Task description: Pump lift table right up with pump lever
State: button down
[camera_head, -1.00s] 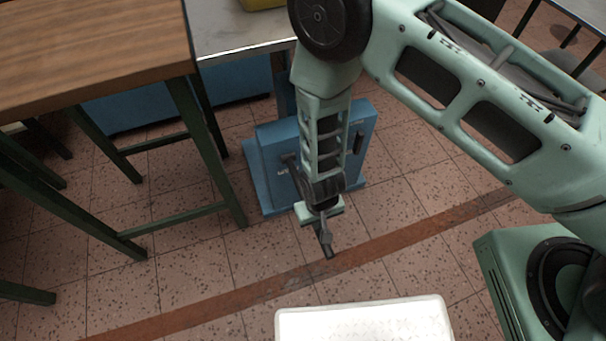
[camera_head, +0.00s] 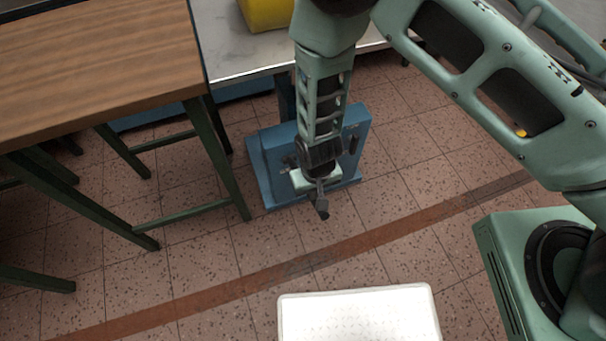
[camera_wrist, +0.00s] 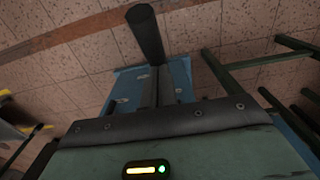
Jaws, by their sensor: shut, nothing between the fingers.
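The lift table's blue base (camera_head: 268,165) stands on the tiled floor in the head view, partly behind my arm. A grey metal top (camera_head: 232,50) shows above it, cut by the picture's upper edge. A dark lever (camera_head: 321,208) sticks out from the base toward the viewer, just below my gripper (camera_head: 312,183). The lever's black round grip (camera_wrist: 148,35) also shows in the wrist view, beyond the dark fingers. My gripper is shut with nothing between its fingers, close to the lever. I cannot tell whether they touch.
A wooden table (camera_head: 90,50) with green legs stands close on the left. A yellow object (camera_head: 266,12) lies on the metal top. A white panel (camera_head: 360,315) is at the bottom of the head view. The floor right of the base is clear.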

notch_tip(320, 180, down, 5)
jog(key=b, duration=0.3)
jog(key=shift+f+b, duration=0.2)
jog(key=shift+b, duration=0.2)
jog(key=shift+r, duration=0.1)
notch_tip(320, 180, up, 6)
jog(key=p, duration=0.4)
jog(key=shift+f+p, duration=0.2)
jog(key=shift+p, duration=0.1)
jog(key=shift+f, duration=0.15)
